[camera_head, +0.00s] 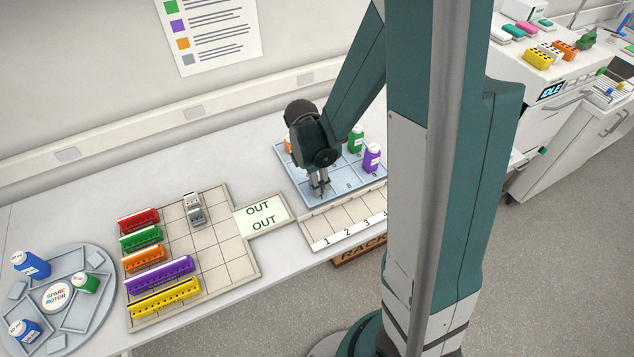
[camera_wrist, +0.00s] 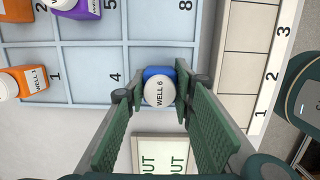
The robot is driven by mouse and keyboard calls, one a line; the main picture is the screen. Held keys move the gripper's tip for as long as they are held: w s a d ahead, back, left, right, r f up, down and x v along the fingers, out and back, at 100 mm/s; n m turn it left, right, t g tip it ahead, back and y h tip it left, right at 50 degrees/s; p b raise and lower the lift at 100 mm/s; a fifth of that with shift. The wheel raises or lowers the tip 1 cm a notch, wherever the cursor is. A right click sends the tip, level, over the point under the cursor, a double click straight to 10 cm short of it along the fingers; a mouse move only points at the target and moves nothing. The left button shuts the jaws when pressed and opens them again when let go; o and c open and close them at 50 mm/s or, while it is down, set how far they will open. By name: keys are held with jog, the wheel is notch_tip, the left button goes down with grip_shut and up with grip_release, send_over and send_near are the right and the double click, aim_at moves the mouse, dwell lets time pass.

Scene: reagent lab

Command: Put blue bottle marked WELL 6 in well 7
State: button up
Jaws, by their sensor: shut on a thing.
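The blue bottle marked WELL 6 (camera_wrist: 158,88) has a white cap and sits between my gripper's fingers (camera_wrist: 160,93) in the wrist view. My gripper is shut on it. It is over the corner cell below the 8 on the blue numbered tray (camera_wrist: 155,55), near that cell's lower edge in the picture. The cell's number is hidden. I cannot tell whether the bottle touches the tray. In the head view my gripper (camera_head: 319,187) is at the tray's near left corner, left of the 8, and the bottle is not distinguishable there.
Green (camera_head: 356,138) and purple (camera_head: 372,157) bottles stand on the tray's right. A numbered rack (camera_head: 340,222) and OUT pad (camera_head: 262,214) lie close by. A spare rotor (camera_head: 70,262) is far left.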

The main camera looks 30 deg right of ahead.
jog(key=shift+f, duration=0.2)
jog(key=o, duration=0.9)
jog(key=shift+r, duration=0.1)
jog(key=shift+r, duration=0.2)
jog(key=shift+a+r+p, duration=0.15)
jog(key=shift+a+r, duration=0.15)
jog(key=shift+r, duration=1.65)
jog(key=shift+a+r+p, duration=0.1)
jog(key=shift+a+r, duration=0.2)
jog(key=shift+r, duration=1.65)
jog(key=shift+a+r+p, duration=0.15)
jog(key=shift+a+r, duration=0.15)
jog(key=shift+r, duration=1.65)
jog(key=shift+r, duration=0.1)
